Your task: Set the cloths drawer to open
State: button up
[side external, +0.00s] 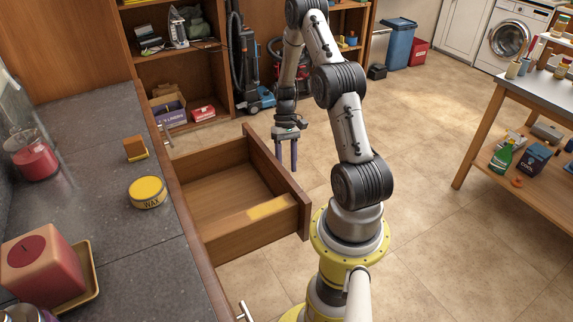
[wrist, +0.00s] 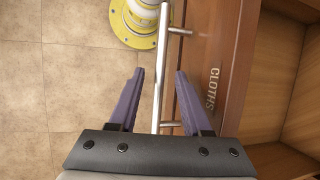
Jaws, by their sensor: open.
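The cloths drawer (side external: 303,207) is pulled well out from the counter, and its inside looks empty apart from a pale yellow patch on its near side. In the wrist view its front (wrist: 217,75) bears the word CLOTHS, with the open inside to the right. Its metal bar handle (wrist: 161,60) runs between the fingers of my gripper (wrist: 158,76). My gripper is open, with a finger on each side of the bar and no clear grip on it. In the side view my gripper (side external: 287,168) points down just outside the drawer front; the handle is hidden there.
A shelf unit (side external: 180,75) stands behind. A wooden table (side external: 500,130) stands at right. The tiled floor between is clear.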

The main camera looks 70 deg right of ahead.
jog(key=v, duration=1.4)
jog(key=shift+f, duration=0.1)
